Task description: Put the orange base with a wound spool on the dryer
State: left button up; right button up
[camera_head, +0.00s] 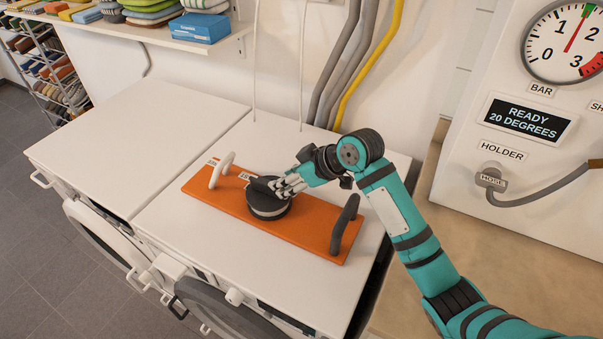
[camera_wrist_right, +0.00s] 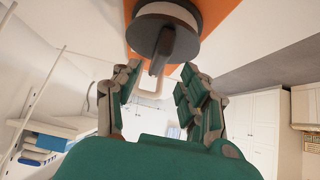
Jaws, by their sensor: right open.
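The orange base (camera_head: 312,232) lies flat on the white top of the right-hand machine (camera_head: 185,222). It has a white handle (camera_head: 222,170) at its left end and a dark grey handle (camera_head: 345,224) at its right end. A dark spool (camera_head: 268,204) with a light band stands on the middle of the base. In the right wrist view the spool (camera_wrist_right: 165,22) shows ahead of the fingers with a dark knob on it. My right gripper (camera_head: 284,185) is open beside the spool; in the wrist view its fingers (camera_wrist_right: 155,85) are spread. My left gripper is not in view.
A second white machine (camera_head: 120,135) stands to the left with a clear top. A shelf (camera_head: 150,33) with folded cloths and a blue box (camera_head: 200,27) hangs above. A panel (camera_head: 500,190) with a gauge (camera_head: 563,42) and hose stands on the right.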

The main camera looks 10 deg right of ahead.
jog(key=v, duration=0.6)
jog(key=shift+s+d+r, duration=0.2)
jog(key=shift+d+r, duration=0.05)
